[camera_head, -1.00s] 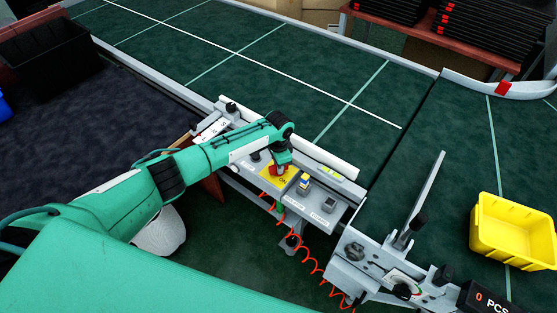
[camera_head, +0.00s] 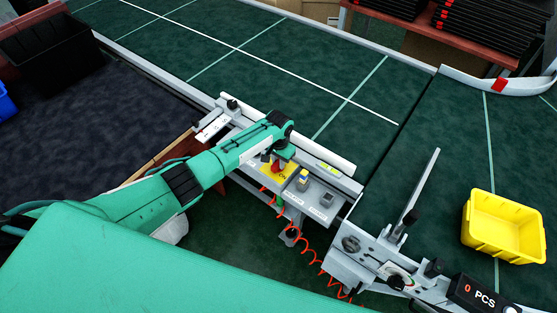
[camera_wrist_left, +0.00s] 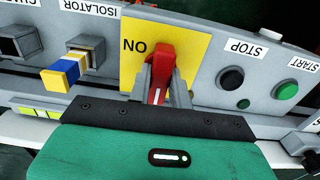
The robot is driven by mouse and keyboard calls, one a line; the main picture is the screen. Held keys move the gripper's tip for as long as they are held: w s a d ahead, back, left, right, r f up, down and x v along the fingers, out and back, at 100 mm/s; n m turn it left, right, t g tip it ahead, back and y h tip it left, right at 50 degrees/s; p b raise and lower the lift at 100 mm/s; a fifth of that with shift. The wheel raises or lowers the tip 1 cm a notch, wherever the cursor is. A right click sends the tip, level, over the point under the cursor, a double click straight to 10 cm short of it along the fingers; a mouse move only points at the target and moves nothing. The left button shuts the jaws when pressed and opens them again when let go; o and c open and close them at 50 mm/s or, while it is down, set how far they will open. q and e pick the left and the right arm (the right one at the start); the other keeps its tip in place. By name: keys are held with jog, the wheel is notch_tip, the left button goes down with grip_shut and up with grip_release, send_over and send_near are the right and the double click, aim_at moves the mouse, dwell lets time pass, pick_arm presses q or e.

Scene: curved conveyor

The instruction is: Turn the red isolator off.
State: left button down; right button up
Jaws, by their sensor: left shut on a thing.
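The red isolator handle (camera_wrist_left: 158,72) stands on a yellow plate (camera_wrist_left: 131,28), and the word ON is printed beside it, upside down in the left wrist view. In the head view the red handle (camera_head: 277,168) shows just below my left gripper (camera_head: 282,158), on the grey control panel (camera_head: 316,209). In the left wrist view my left gripper (camera_wrist_left: 161,84) has one finger on each side of the handle and is shut on it. The handle's lower part is partly hidden by the fingers. My right gripper is not in view.
On the panel are a blue, yellow and white switch (camera_wrist_left: 66,74), a black STOP button (camera_wrist_left: 230,78) and a green START button (camera_wrist_left: 287,90). The green conveyor (camera_head: 250,60) runs behind. A yellow bin (camera_head: 503,228) stands at right. An orange coiled cable (camera_head: 307,248) hangs in front.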

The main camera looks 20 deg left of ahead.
aim_at(278, 161)
pick_arm(q)
jog(key=shift+w+r, duration=0.1)
jog(key=c, duration=1.3)
grip_release()
notch_tip(278, 161, up, 14)
jog(key=shift+f+b, duration=0.1)
jog(key=shift+b, duration=0.8)
